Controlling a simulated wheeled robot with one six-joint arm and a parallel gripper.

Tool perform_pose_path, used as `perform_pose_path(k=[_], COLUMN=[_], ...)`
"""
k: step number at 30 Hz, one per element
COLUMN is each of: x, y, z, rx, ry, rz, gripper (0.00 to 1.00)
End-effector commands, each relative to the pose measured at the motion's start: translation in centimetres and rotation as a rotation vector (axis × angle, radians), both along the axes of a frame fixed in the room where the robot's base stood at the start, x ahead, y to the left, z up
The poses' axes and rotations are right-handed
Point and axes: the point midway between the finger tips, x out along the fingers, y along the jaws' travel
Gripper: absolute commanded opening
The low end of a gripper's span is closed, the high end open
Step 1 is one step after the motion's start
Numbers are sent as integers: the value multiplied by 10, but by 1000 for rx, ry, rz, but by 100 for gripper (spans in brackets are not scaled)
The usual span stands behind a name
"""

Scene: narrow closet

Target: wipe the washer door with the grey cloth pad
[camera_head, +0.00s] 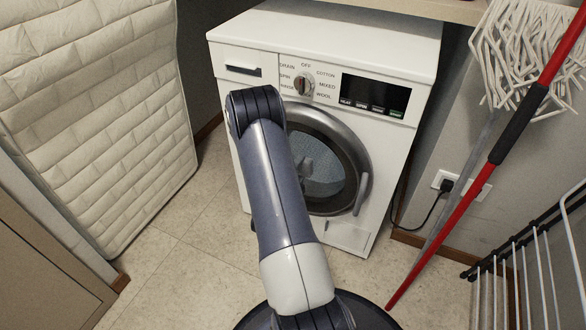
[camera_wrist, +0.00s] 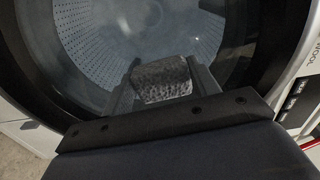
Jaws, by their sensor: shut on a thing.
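The white washer (camera_head: 400,55) stands against the back wall with its round door (camera_head: 352,150) closed. The door has a grey rim, dark glass and a handle (camera_head: 363,192) at its right side. In the wrist view the door glass (camera_wrist: 100,55) fills most of the picture, with the perforated drum behind it. My gripper (camera_wrist: 163,70) is shut on the grey cloth pad (camera_wrist: 162,84), a speckled block between its two fingers. The pad is in front of the glass; I cannot tell whether it touches.
A quilted cream mattress (camera_head: 90,110) leans at the left. A red-handled mop (camera_head: 470,185) leans at the right, near a wall socket (camera_head: 446,183) and a wire rack (camera_head: 535,265). Tiled floor (camera_head: 190,245) is free between the mattress and the washer.

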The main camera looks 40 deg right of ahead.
Motion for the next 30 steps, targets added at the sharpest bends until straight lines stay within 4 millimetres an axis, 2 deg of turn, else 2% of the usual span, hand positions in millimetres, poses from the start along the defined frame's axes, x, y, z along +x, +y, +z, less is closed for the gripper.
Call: perform_pose_path(k=[6,15,30], x=[-15,-15,-32], y=[-5,-4,40], z=[0,0,-1], rx=[0,0,2], ry=[0,0,2], rz=[-1,1,5], gripper=[39,39,39])
